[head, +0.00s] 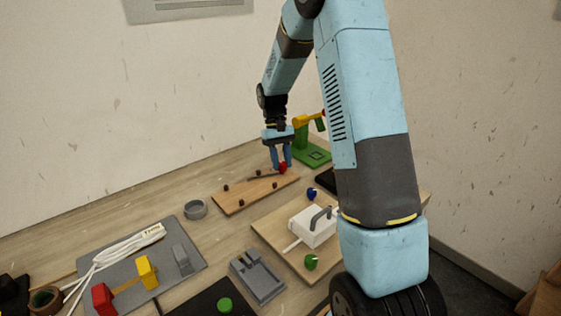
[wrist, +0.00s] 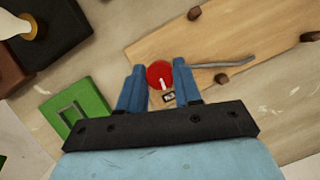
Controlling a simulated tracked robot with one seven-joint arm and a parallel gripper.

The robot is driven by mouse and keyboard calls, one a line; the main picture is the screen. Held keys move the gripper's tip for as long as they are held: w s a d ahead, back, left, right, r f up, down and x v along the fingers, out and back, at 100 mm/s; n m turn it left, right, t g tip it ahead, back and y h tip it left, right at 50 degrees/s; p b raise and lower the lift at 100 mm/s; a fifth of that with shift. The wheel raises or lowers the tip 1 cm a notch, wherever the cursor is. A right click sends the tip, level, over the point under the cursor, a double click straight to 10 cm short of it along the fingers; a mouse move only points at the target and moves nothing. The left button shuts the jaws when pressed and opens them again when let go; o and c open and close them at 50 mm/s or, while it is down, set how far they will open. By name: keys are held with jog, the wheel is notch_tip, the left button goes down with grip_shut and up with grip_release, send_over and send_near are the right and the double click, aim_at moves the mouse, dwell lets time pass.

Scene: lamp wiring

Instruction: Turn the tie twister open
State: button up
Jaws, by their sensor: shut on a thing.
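A round red knob with a white pointer mark (wrist: 158,75) sits at one end of a wooden board (head: 240,196). I take it to be the tie twister's knob. My gripper (head: 281,168) points down at that end of the board, its blue fingers closed on the knob. In the wrist view the fingers (wrist: 155,82) stand on either side of the knob, and a small dark label (wrist: 169,97) shows beside it. A grey bent wire (wrist: 225,64) lies along the board among several brown pegs. The white mark points toward the label.
A green stand with a yellow arm (head: 313,155) is just behind my gripper. A grey ring (head: 195,209) lies left of the board. A white box with a handle (head: 312,230) stands on another board in front. A grey mat (head: 195,270) holds white cable and coloured blocks.

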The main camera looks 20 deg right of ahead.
jog(key=shift+s+n, duration=0.1)
jog(key=shift+n, duration=0.5)
jog(key=shift+h, duration=0.3)
jog(key=o, duration=1)
jog(key=shift+o, duration=0.2)
jog(key=v, duration=1.3)
jog(key=shift+r, duration=0.35)
jog(key=shift+r, duration=0.1)
